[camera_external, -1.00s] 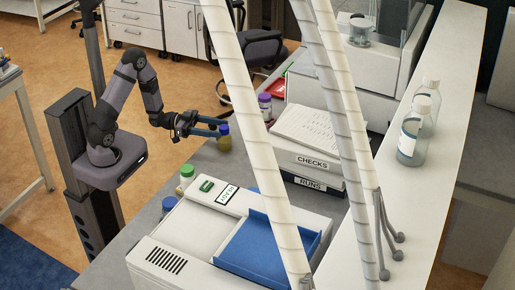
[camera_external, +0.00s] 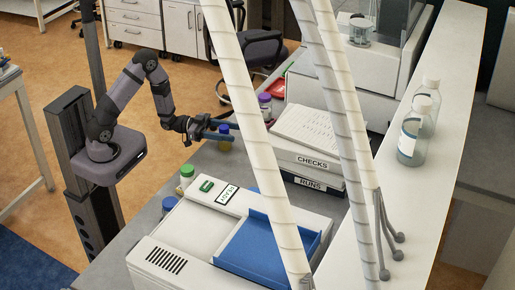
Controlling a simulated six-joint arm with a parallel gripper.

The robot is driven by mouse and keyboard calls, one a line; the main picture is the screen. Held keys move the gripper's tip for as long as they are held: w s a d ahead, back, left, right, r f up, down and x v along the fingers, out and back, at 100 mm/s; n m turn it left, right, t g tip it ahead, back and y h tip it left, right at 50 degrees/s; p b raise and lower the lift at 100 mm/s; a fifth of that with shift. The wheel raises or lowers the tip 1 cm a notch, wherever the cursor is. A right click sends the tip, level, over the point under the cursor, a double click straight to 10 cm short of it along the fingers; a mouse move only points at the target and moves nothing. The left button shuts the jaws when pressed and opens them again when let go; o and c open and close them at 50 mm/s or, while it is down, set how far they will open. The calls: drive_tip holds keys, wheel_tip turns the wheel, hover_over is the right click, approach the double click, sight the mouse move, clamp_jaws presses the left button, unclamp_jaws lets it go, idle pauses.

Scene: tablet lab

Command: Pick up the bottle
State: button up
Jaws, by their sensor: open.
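The task does not say which bottle is meant. A small amber bottle with a blue cap (camera_external: 225,143) stands upright on the grey bench. My gripper (camera_external: 222,131) is open at this bottle's cap height, its fingers pointing right. One finger seems to overlap the cap in the picture, and I cannot tell whether it touches. A purple-capped bottle (camera_external: 265,106) stands farther back. A green-capped bottle (camera_external: 187,179) and a blue-capped one (camera_external: 168,206) stand nearer the front. Large clear bottles with white caps (camera_external: 411,141) stand on the raised white shelf at right.
Box files marked CHECKS and RUNS (camera_external: 309,163) lie right of my gripper. A white machine with a blue tray (camera_external: 262,248) fills the front. Pale ribbed tubes (camera_external: 245,90) cross the view. Bare bench (camera_external: 205,160) shows beside the amber bottle.

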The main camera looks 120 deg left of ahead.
drive_tip(key=shift+w+a, duration=0.2)
drive_tip(key=shift+w, duration=0.8)
drive_tip(key=c, duration=1.3)
drive_tip(key=shift+r, duration=0.15)
drive_tip(key=shift+r, duration=4.9)
